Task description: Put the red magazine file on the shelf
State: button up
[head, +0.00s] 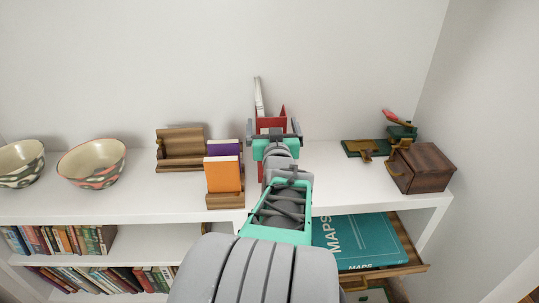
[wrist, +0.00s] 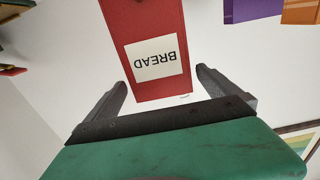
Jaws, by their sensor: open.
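The red magazine file (head: 269,122) stands on the white top board (head: 330,185) near the back wall, partly hidden behind my gripper in the head view. Something pale sticks up from it. In the wrist view the file (wrist: 150,18) has a white label reading BREAD, upside down in the picture. My gripper (head: 273,127) is open at the file. In the wrist view its two fingers (wrist: 160,80) lie either side of the file's label end, with gaps visible; I cannot tell how deep the file sits between them.
Left of my arm are a wooden stand (head: 182,150), an orange book (head: 223,174), a purple book (head: 223,147) and bowls (head: 92,163). At the right are a wooden box (head: 422,168) and a green-based object (head: 366,149). Lower shelves hold book rows (head: 60,239); an open drawer holds a MAPS book (head: 362,242).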

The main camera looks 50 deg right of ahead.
jog(key=x, duration=0.7)
jog(key=shift+w+d+f, duration=0.25)
jog(key=shift+w+f, duration=0.05)
jog(key=shift+f, duration=0.05)
jog(key=c, duration=2.1)
jog(key=shift+r, duration=0.3)
